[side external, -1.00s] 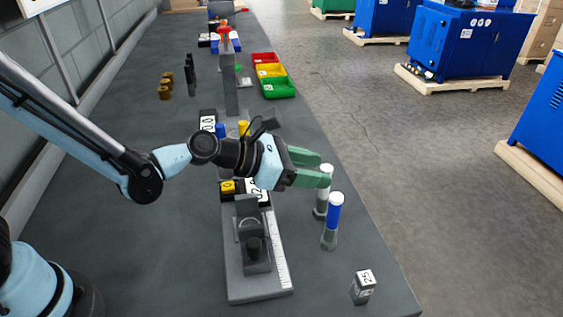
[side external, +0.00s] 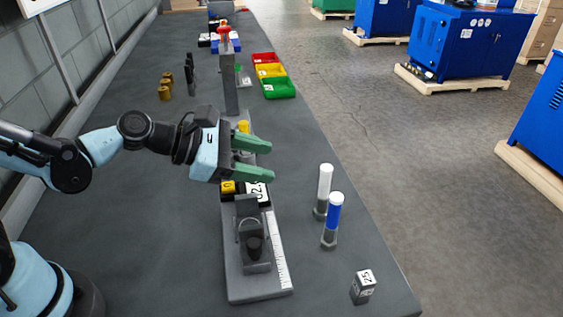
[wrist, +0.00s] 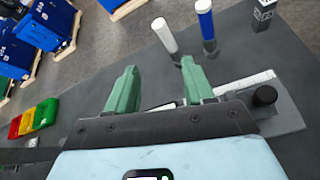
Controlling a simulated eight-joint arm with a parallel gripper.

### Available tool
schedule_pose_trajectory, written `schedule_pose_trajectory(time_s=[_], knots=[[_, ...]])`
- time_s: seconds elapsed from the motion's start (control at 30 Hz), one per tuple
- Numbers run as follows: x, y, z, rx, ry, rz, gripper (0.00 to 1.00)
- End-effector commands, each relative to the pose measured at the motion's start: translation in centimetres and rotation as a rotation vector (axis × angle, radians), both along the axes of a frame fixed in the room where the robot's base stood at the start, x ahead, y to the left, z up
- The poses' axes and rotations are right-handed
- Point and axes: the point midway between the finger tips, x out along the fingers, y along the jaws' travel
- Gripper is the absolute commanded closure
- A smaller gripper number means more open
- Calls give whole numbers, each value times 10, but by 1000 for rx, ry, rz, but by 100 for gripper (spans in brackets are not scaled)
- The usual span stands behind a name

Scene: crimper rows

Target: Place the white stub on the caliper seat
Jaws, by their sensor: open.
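The white stub (side external: 325,181) stands upright on a grey base near the right edge of the table. It also shows in the wrist view (wrist: 164,36), beyond the fingertips. My gripper (side external: 270,160) is open and empty, left of the white stub and clearly apart from it, its green fingers pointing right. A grey fixture with a white ruled scale (side external: 279,252), which looks like the caliper, lies on the table below my gripper in the side view. A dark round knob shows on it in the wrist view (wrist: 264,96). I cannot tell exactly which part is the seat.
A blue stub (side external: 335,211) stands close beside the white one, towards the camera. A small grey block marked 25 (side external: 364,286) is at the front right. Red, yellow and green bins (side external: 279,88) and a tall grey post (side external: 230,85) stand farther back.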

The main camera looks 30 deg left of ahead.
Motion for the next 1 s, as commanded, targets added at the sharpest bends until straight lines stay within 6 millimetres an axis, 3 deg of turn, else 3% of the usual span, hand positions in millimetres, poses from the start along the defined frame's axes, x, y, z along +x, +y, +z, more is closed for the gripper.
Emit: schedule_pose_trajectory(time_s=[0.4,0.6,0.8,1.0], knots=[[-37,82,-5,1171,-469,-663,47],[-60,123,-3,1603,-570,-1081,47],[-74,146,-1,1798,-600,-1348,47],[-76,150,0,1828,-606,-1399,47]])
